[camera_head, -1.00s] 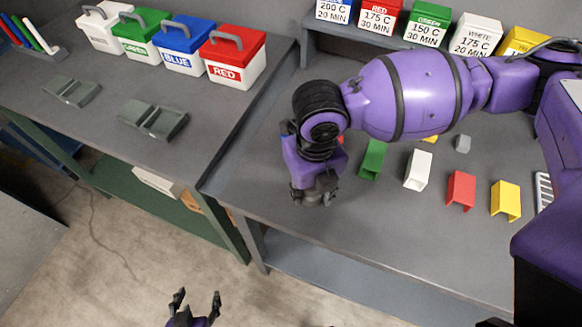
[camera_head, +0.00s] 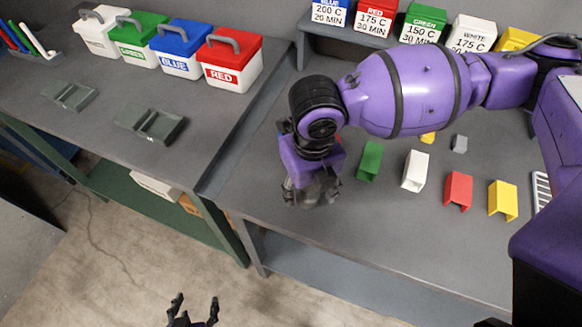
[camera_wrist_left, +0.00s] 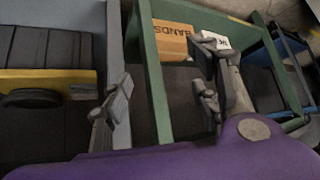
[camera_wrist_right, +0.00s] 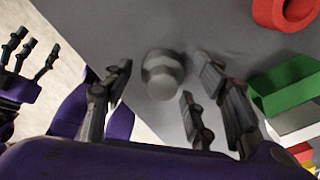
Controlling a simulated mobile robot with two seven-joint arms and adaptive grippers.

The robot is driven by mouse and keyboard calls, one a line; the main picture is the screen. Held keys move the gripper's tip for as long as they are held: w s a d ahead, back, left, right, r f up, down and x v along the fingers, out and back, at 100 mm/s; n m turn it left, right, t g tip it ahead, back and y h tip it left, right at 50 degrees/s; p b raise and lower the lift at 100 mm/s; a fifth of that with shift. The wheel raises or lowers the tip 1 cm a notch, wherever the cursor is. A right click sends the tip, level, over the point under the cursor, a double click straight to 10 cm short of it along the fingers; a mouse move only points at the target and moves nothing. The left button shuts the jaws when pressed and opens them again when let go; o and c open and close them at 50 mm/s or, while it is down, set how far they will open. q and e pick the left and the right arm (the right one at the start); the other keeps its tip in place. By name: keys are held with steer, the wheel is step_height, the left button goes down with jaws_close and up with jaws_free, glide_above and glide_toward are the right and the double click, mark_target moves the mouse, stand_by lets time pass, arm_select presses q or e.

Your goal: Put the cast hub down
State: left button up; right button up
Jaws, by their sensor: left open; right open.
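The cast hub (camera_wrist_right: 163,76) is a small grey rounded part on the grey bench top in the right wrist view. It sits between and just beyond the spread fingers of my right gripper (camera_wrist_right: 165,88), which is open. In the head view my right gripper (camera_head: 312,192) is low over the front left part of the right bench, and its fingers and wrist largely hide the hub. My left gripper (camera_head: 194,308) is open and empty over the floor at the bottom; it also shows in the left wrist view (camera_wrist_left: 165,78).
Green (camera_head: 370,161), white (camera_head: 416,171), red (camera_head: 458,190) and yellow (camera_head: 503,199) channel pieces stand right of my right gripper. A small grey block (camera_head: 459,144) lies behind them. Lidded boxes and two grey-green holders (camera_head: 151,124) are on the left bench.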

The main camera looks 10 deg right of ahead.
step_height(320, 180, up, 11)
steer(key=shift+p, duration=0.4)
